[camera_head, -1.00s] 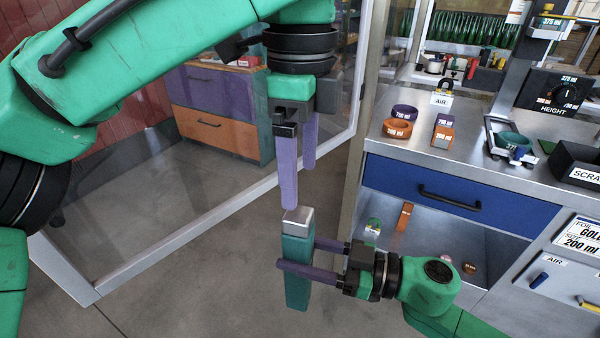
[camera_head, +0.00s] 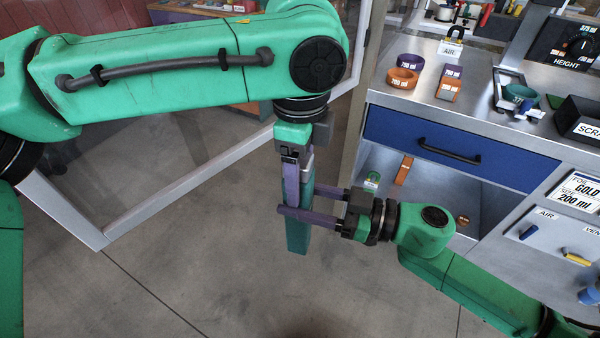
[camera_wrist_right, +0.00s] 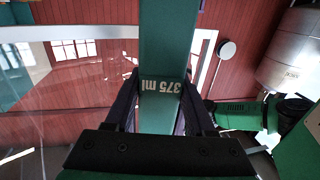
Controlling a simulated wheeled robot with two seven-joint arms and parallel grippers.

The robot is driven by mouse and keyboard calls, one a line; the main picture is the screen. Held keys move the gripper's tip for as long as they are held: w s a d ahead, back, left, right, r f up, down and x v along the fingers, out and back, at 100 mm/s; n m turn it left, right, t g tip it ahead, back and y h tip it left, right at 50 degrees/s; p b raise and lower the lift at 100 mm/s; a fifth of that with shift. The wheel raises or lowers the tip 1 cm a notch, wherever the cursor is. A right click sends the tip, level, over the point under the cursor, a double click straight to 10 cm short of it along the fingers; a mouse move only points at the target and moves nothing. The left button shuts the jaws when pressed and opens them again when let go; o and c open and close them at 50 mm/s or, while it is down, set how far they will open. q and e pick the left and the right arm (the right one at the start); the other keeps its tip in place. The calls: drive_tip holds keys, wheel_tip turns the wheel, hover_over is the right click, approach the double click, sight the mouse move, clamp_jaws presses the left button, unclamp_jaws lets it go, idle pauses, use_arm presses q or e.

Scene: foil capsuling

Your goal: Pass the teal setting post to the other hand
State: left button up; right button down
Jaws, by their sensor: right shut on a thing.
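In the right wrist view the post (camera_wrist_right: 166,40) runs between the fingers of my right gripper (camera_wrist_right: 160,85) and bears the mark "375 ml". My left gripper (camera_head: 296,190) points down from above at the post's upper part. One purple finger overlaps the post's left side; the other is hidden, so whether it grips cannot be told.
A steel bench with a blue drawer (camera_head: 455,145) stands at the right. Orange and purple rings and blocks (camera_head: 403,78) lie on its top. An orange block (camera_head: 403,170) stands on the shelf below. A glass panel's metal frame (camera_head: 170,205) stands at the left. Open floor lies below the post.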

use_arm(q)
clamp_jaws()
use_arm(e)
drive_tip(key=shift+c, duration=0.8)
unclamp_jaws()
drive_tip(key=shift+d, duration=0.1)
